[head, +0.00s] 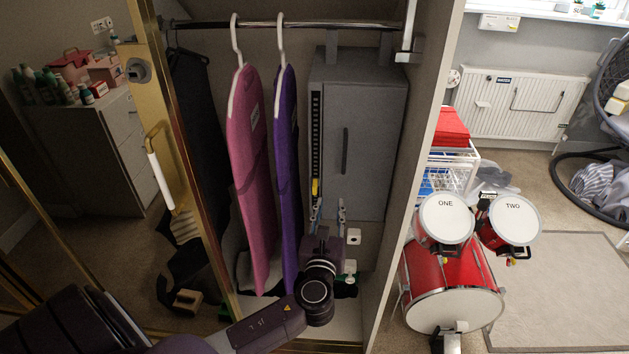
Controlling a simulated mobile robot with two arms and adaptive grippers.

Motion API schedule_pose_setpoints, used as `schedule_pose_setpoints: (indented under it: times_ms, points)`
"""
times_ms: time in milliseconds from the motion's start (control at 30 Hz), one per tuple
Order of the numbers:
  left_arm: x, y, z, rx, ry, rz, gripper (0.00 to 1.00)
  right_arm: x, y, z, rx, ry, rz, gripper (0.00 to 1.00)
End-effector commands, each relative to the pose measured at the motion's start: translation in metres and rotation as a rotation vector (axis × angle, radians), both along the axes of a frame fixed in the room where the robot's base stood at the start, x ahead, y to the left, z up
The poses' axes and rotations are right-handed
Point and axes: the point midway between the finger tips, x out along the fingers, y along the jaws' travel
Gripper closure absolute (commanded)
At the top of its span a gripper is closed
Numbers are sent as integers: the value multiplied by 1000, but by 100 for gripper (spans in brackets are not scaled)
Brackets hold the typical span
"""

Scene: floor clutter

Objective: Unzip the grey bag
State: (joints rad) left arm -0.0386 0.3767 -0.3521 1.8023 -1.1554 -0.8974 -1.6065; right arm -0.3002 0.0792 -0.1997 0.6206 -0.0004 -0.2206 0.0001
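The grey bag (372,135) stands upright as a tall box in the right part of the closet. A dark toothed zip strip (316,130) runs down its left front edge. A small yellow pull (315,187) sits low on this strip. My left gripper (328,212) reaches up from below in front of the bag's lower left. Its two thin fingers are apart, with nothing visible between them. The left finger is just below the yellow pull; I cannot tell whether they touch. My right gripper is not in view.
A gold-framed mirrored door (188,165) stands open at left. The closet's right side panel (419,150) separates it from red drums (452,280).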

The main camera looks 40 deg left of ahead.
Motion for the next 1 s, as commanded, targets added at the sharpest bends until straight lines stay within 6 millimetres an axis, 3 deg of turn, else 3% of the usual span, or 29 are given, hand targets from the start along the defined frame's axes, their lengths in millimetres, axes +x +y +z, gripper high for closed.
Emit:
schedule_pose_setpoints:
  times_ms: [100, 367, 800, 1000]
  points:
    - [1, 20, 3, 35, 7, 21, 72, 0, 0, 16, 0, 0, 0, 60]
    - [-3, 49, -2, 62, 4, 64, 72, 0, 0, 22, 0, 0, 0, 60]
    - [49, 81, -3, 62, 4, 65, 72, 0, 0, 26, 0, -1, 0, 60]
    - [59, 87, -3, 60, 5, 64, 72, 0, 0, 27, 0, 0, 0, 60]
